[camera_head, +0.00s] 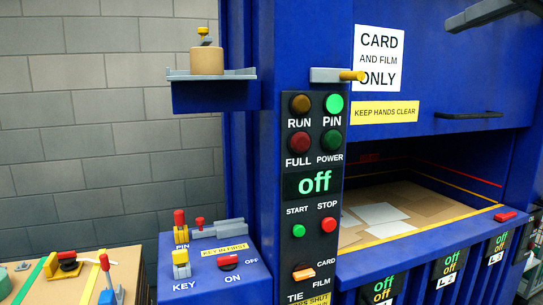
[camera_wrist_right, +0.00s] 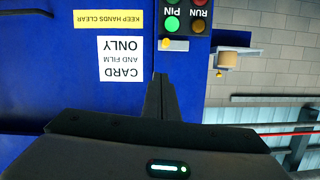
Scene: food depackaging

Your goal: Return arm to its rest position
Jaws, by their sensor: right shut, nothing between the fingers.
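My right gripper (camera_head: 452,24) reaches in from the top right of the head view, in front of the upper part of the blue baler (camera_head: 440,95). In the right wrist view its dark fingers (camera_wrist_right: 160,78) are together with nothing between them. They point at the blue front between the "CARD AND FILM ONLY" sign (camera_wrist_right: 121,59) and the control panel (camera_wrist_right: 188,18). The gripper looks clear of the baler. My left gripper is not in the head view.
The panel reads "off" (camera_head: 315,182), with the PIN lamp (camera_head: 334,104) lit green. A yellow-ended pin (camera_head: 352,76) sits above it. A shelf (camera_head: 212,75) with a brown roll juts out left. The open chamber holds flat card (camera_head: 415,203). A key box (camera_head: 215,270) stands below.

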